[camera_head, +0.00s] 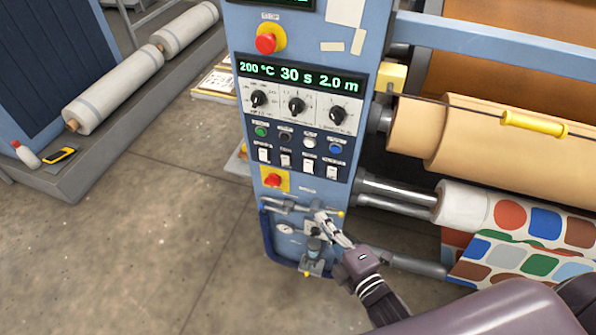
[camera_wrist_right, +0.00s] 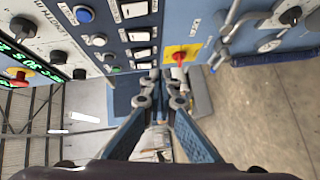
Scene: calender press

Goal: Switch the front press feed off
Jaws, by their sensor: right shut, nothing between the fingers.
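A row of white rocker switches (camera_head: 308,166) sits low on the blue press control panel. Their small labels are too small to read, so I cannot tell which is the front feed or how each is set. The switches also show in the wrist view (camera_wrist_right: 142,52), left of and above the fingertips. My right gripper (camera_head: 321,216) is shut and empty. In the head view it overlaps the lower panel, below the switches. In the wrist view its fingertips (camera_wrist_right: 161,88) are close together and appear apart from the switches. My left gripper is not in view.
A red knob on a yellow plate (camera_head: 274,180) sits just below the switches. Pipework and a gauge (camera_head: 286,229) lie lower down. Dials (camera_head: 297,105) and coloured buttons are above. Rollers with patterned sheet (camera_head: 520,255) stand right.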

